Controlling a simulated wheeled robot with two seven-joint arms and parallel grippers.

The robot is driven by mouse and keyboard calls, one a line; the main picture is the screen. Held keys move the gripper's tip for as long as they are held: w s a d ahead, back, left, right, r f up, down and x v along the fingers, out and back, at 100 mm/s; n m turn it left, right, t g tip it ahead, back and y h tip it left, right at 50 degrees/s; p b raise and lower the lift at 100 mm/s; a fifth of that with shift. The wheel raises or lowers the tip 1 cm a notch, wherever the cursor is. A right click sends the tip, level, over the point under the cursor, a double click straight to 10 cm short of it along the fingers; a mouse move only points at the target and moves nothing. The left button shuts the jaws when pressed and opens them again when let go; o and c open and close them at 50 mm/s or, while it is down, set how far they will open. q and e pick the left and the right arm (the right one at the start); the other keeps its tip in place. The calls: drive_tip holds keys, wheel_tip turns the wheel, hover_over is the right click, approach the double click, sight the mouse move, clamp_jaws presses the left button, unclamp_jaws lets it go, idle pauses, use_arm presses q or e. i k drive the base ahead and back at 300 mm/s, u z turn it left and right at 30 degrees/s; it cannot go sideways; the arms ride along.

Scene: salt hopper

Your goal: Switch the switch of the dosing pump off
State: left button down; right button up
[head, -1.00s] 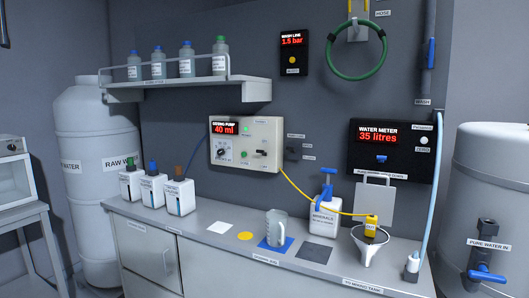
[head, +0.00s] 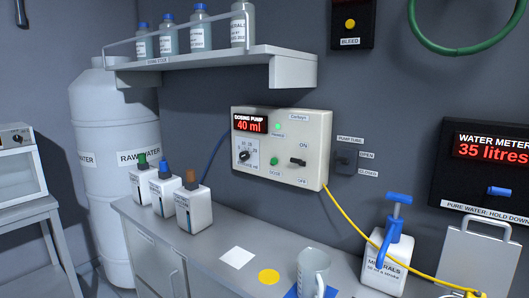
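The dosing pump (head: 312,128) is a cream box on the grey wall at the middle of the head view. Its red display reads 40 ml. Its switch (head: 298,162) is a small black lever on the right part of the panel, between the ON label above and the OFF label below. Which way the lever points is too small to tell. A green lamp (head: 277,127) near the top is lit. A green button (head: 274,160) and a black dial (head: 244,156) are left of the switch. Neither of my grippers is in view.
A counter (head: 205,240) below the pump carries several capped bottles, a clear jug (head: 313,270) and a minerals container (head: 388,262) with a blue pump top. A shelf (head: 225,62) juts out above the pump. A yellow hose (head: 350,232) runs from the pump. The pump front is unobstructed.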

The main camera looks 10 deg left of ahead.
sight(296, 161)
drive_tip(key=u, duration=0.1)
drive_tip(key=i, duration=0.15)
drive_tip(key=u, duration=0.05)
drive_tip(key=k, duration=0.7)
drive_tip(key=u, duration=0.45)
drive_tip(key=i, duration=1.25)
drive_tip(key=z, duration=0.35)
